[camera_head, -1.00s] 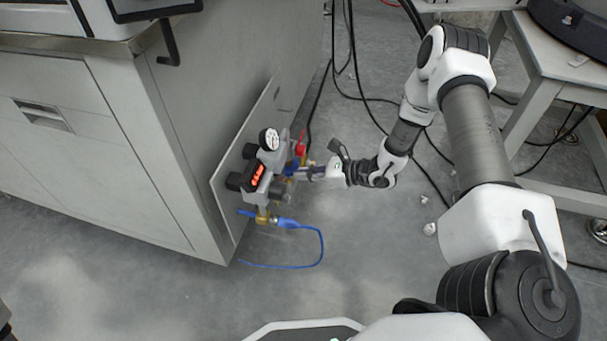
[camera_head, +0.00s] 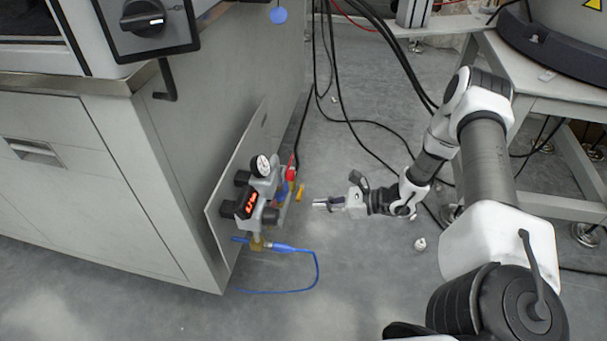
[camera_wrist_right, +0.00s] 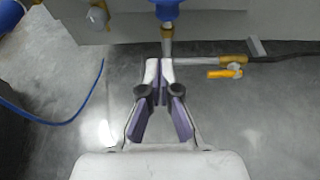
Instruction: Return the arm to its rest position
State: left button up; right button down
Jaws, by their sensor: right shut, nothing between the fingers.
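My right gripper (camera_head: 318,203) is shut and empty, pointing left over the floor at the end of my right arm. It stands apart from the air regulator unit (camera_head: 262,192) on the side of the grey cabinet. In the right wrist view its fingers (camera_wrist_right: 160,68) meet at the tips with nothing between them. A yellow valve handle (camera_head: 299,192) lies between the unit and the fingertips, and it also shows in the right wrist view (camera_wrist_right: 224,74). My left gripper is not in view.
The grey cabinet (camera_head: 90,170) fills the left side. A blue hose (camera_head: 317,270) loops below the unit. Black cables (camera_head: 345,121) hang behind the gripper. A white-framed table (camera_head: 560,95) stands right of my arm. The floor below the gripper is clear.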

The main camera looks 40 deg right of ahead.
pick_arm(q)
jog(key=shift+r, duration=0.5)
pick_arm(e)
jog(key=shift+v, duration=0.95)
jog(key=s+a+f+n+g+p, duration=0.35)
jog(key=s+a+n+g, duration=0.45)
jog(key=s+a+g, duration=0.4)
jog(key=s+r+n+g+h+p, duration=0.2)
jog(key=s+n+h+p, duration=0.2)
jog(key=s+n+h, duration=0.55)
jog(key=a+r+n+t+p, duration=0.2)
jog(key=a+r+n+t, duration=0.15)
jog(key=n, duration=0.65)
pick_arm(q)
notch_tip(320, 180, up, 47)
jog(key=p, duration=3.7)
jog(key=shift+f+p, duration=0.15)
jog(key=shift+p, duration=0.15)
pick_arm(e)
notch_tip(320, 180, up, 38)
jog(key=w, duration=0.1)
jog(key=shift+w+a, duration=0.15)
jog(key=shift+a, duration=0.1)
